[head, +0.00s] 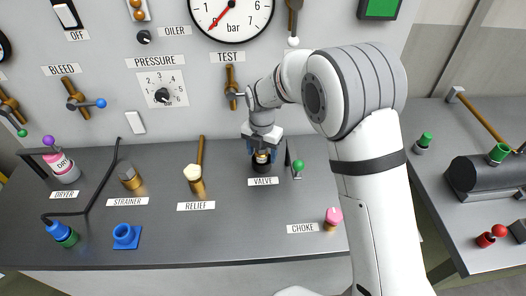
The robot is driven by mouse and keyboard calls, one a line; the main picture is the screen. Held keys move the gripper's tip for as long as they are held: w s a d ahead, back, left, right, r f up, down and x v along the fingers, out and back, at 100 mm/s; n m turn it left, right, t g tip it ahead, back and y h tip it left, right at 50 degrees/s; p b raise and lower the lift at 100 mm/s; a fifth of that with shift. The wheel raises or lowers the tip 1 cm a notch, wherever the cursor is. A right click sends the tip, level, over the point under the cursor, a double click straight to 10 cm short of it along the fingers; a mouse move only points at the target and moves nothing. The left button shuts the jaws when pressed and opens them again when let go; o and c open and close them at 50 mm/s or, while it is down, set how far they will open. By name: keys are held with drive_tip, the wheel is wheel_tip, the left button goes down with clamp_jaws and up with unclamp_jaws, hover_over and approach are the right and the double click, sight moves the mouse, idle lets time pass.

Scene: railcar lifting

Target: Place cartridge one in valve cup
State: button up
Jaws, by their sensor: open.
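My gripper (263,150) points down over the valve cup (262,168), the dark round fitting behind the VALVE label. Its bluish fingers stand apart on either side of a small brass and dark piece (261,157), which looks like the cartridge. This piece sits upright at the mouth of the cup. How deep it sits, and whether the fingers touch it, I cannot tell. No number shows on it, and the gripper covers its upper part.
A lever with a green knob (298,165) stands close right of the valve cup. The relief fitting (194,178), strainer (129,177), blue holder (125,236) and pink-topped choke (333,217) stand on the grey bench. The TEST handle (231,86) is on the panel behind. The bench front centre is clear.

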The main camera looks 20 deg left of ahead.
drive_tip(key=shift+r, duration=0.1)
wheel_tip(320, 180, up, 12)
drive_tip(key=shift+f+b, duration=0.15)
drive_tip(key=shift+b, duration=0.65)
drive_tip(key=shift+r, duration=0.2)
drive_tip(key=shift+d+r, duration=0.1)
drive_tip(key=shift+d, duration=0.1)
drive_tip(key=s+d+r+m, duration=0.1)
drive_tip(key=d+r+m, duration=0.2)
drive_tip(key=d+m, duration=0.4)
drive_tip(key=s+d+r+m+t, duration=0.15)
drive_tip(key=d+m, duration=0.25)
drive_tip(key=d, duration=0.5)
drive_tip(key=d+r+m, duration=0.3)
drive_tip(key=d+m, duration=0.3)
drive_tip(key=d, duration=0.1)
drive_tip(key=s+d+f+m+t, duration=0.2)
drive_tip(key=s+d+m, duration=1.3)
drive_tip(key=d+m, duration=0.2)
drive_tip(key=shift+m, duration=0.9)
drive_tip(key=shift+s, duration=0.2)
